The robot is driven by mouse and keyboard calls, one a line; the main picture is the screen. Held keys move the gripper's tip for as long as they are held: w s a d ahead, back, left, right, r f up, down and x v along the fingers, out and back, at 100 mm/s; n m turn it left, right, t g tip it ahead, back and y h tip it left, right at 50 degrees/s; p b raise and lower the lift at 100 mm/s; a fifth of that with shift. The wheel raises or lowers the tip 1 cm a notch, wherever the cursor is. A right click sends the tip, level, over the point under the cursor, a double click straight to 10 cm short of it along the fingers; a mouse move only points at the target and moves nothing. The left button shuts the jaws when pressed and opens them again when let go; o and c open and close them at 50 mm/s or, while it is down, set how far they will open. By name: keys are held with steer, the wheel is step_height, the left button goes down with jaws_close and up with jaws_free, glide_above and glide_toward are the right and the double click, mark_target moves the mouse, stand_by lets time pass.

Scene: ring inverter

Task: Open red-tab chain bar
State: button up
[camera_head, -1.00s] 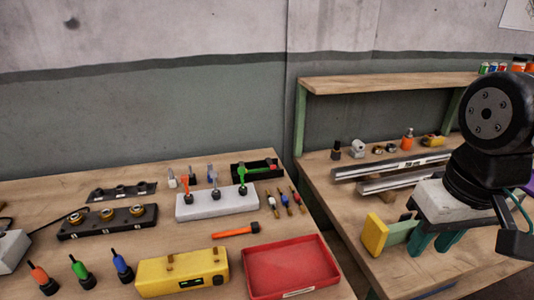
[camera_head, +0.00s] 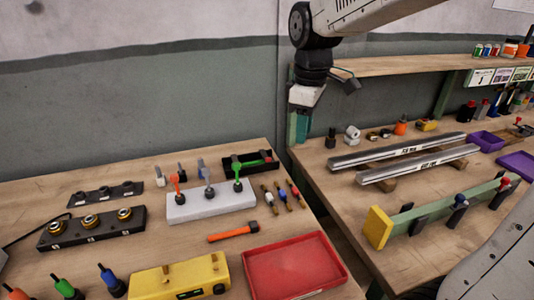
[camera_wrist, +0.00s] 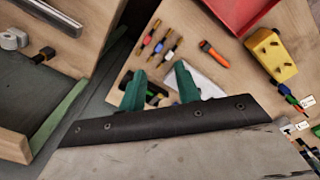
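A long green bar (camera_head: 432,222) with a yellow end block (camera_head: 378,228) stands on the right bench. Several dark upright clamps sit along it; one has a blue top (camera_head: 460,199) and the far one a red top (camera_head: 505,184). I cannot tell for certain whether this red piece is the red tab. My gripper (camera_head: 301,130) has teal fingers and hangs well left of the bar, near the back corner between the two benches. In the wrist view my gripper (camera_wrist: 160,70) is open and empty. The green bar is not clear in the wrist view.
Two metal rails (camera_head: 405,150) lie behind the green bar. Purple trays (camera_head: 487,140) stand at the right. A shelf (camera_head: 390,67) runs above the bench. The left bench holds a red tray (camera_head: 293,267), a yellow box (camera_head: 180,278) and a white block (camera_head: 211,205).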

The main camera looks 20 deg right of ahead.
steer(key=w+a+f+n, duration=0.1)
steer(key=w+f+n, duration=0.45)
steer(key=w, duration=0.65)
steer(key=n, duration=0.3)
glide_above(268, 158)
steer(key=shift+g, duration=0.3)
step_height(268, 158, down, 5)
steer(key=shift+f, duration=0.4)
step_height(268, 158, down, 7)
steer(key=shift+f, duration=0.15)
jaws_close()
